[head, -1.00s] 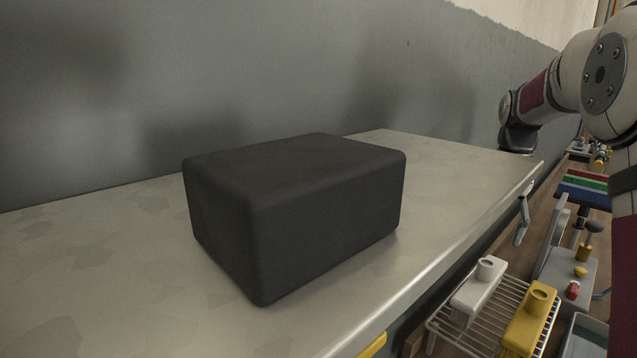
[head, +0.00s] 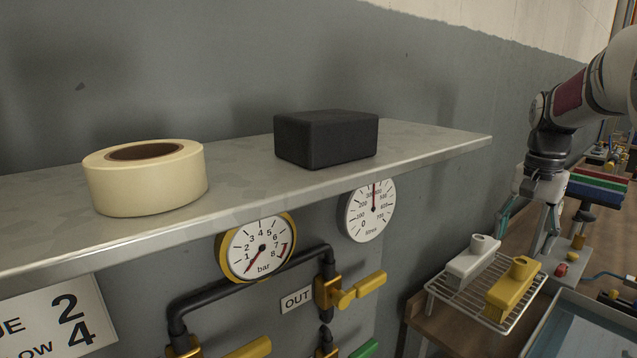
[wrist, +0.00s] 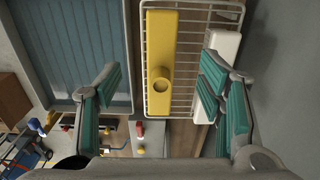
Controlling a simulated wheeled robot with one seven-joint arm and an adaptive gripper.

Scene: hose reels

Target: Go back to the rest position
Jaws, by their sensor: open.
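My gripper (head: 524,238) hangs at the right of the head view, pointing down above the workbench, beside the wire rack. In the wrist view my gripper (wrist: 158,82) shows two teal-padded fingers spread wide with nothing held between them. Below and beyond the fingers are a yellow block with a round boss (wrist: 162,60) and a white block (wrist: 222,58), both on the wire rack (wrist: 190,100). In the head view the white block (head: 472,260) and yellow block (head: 514,289) sit side by side on that rack.
A grey shelf (head: 235,185) carries a cream tape roll (head: 190,180) and a black box (head: 330,140). Gauges and pipes with valve handles (head: 360,290) are below it. A grey-rimmed tray (head: 545,335) stands right of the rack. Red, green and blue strips (head: 598,188) lie farther back.

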